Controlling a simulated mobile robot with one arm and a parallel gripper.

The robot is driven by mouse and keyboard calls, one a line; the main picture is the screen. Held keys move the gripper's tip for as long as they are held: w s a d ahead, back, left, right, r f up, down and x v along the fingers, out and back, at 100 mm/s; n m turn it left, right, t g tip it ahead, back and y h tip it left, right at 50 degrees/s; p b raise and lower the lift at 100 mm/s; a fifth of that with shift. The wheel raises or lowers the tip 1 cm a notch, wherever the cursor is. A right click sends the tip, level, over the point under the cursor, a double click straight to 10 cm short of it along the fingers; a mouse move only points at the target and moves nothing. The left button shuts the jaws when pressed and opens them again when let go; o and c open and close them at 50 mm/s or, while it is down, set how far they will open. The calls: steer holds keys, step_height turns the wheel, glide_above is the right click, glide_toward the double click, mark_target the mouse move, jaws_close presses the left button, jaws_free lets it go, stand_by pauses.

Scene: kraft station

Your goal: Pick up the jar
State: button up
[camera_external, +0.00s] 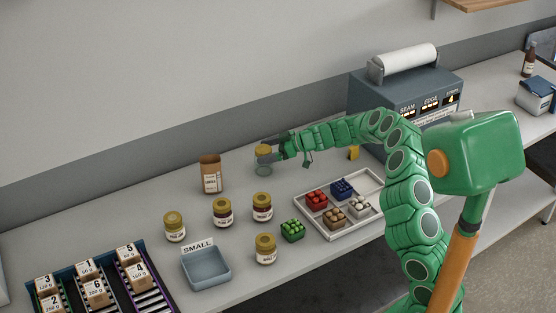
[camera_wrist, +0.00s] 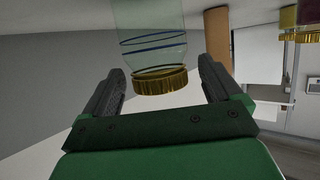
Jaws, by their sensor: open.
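A clear glass jar with a gold lid (camera_external: 263,150) stands at the back of the counter, at my gripper's end. In the wrist view the same jar (camera_wrist: 160,80) appears lid down, with dark rings around its clear body. My gripper (camera_external: 268,154) is open and level at about lid height. In the wrist view its two fingers (camera_wrist: 162,72) lie on either side of the lid, with a visible gap on each side. The jar's contents, if any, cannot be made out.
Several filled gold-lidded jars (camera_external: 222,212) stand in front. A brown paper container (camera_external: 211,174) is to the left. A white tray (camera_external: 311,212) holds coloured blocks, with a green block (camera_external: 292,230) beside it. A blue-grey bin (camera_external: 205,267) and numbered box rack (camera_external: 150,285) are front left.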

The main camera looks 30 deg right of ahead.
steer(key=shift+x, duration=0.75)
steer(key=c, duration=1.2)
steer(key=shift+r, duration=0.1)
